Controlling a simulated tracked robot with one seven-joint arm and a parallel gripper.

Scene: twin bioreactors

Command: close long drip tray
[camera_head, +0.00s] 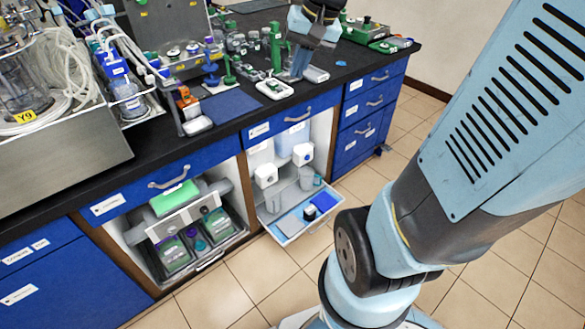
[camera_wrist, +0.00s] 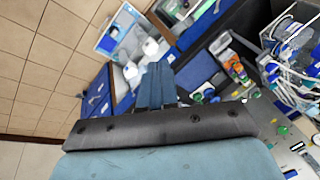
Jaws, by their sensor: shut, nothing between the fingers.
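A long, pale, shallow tray (camera_head: 285,236) is pulled out of the lower right open cabinet, past the cabinet front. Blue pads, a dark round item and clear containers lie in it. It also shows in the wrist view (camera_wrist: 101,48), at the upper middle. My gripper (camera_head: 297,76) is over the bench top in the head view, well above and apart from the tray. Its blue fingers (camera_wrist: 156,66) are together and empty in the wrist view. I cannot tell its exact height above the bench.
The left open cabinet holds a tray of green-labelled bottles (camera_head: 174,256), with a handle at its front. Blue drawers (camera_head: 361,116) are shut at the right. Small items and a green stand (camera_head: 275,45) crowd the bench. The tiled floor (camera_head: 285,297) is clear before the tray.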

